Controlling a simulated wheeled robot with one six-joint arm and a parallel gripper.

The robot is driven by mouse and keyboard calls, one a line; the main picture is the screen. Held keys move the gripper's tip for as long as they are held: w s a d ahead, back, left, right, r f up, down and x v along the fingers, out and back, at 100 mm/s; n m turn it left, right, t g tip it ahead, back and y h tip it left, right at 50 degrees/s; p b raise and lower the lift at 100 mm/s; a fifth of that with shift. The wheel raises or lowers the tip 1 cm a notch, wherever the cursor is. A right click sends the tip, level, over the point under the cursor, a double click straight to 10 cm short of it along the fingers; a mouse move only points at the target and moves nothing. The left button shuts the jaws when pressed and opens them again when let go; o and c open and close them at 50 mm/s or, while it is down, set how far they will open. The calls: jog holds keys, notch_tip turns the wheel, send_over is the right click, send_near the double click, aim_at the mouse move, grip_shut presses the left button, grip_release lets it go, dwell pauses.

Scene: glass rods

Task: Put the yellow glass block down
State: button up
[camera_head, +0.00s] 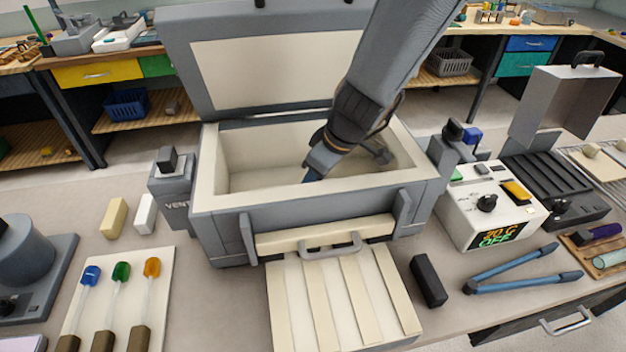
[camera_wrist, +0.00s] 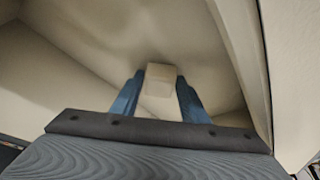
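My gripper (camera_head: 312,172) reaches down into the open kiln box (camera_head: 215,200), near the middle of its chamber. In the wrist view its two blue fingers (camera_wrist: 160,92) stand on either side of a pale block (camera_wrist: 160,73) and appear to touch it. The block looks cream rather than clearly yellow, so I cannot be sure it is the yellow glass block. In the head view the block is hidden behind my gripper and the kiln's front wall. I cannot tell whether it touches the chamber floor.
The kiln's lid (camera_head: 275,75) stands open behind the chamber. Its side walls are close to my arm. A control box (camera_head: 490,205) reading OFF stands to the right, with blue tongs (camera_head: 520,268) before it. Two loose blocks (camera_head: 116,217) and glass rods (camera_head: 122,290) lie left.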

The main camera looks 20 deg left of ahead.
jog(key=shift+o, duration=0.9)
jog(key=shift+r, duration=0.15)
jog(key=shift+r+p, duration=0.15)
jog(key=shift+p, duration=0.2)
jog(key=b+v, duration=0.1)
jog(key=v, duration=1)
jog(key=shift+d+r+b, duration=0.25)
jog(key=shift+r+b, duration=0.1)
jog(key=shift+s, duration=0.1)
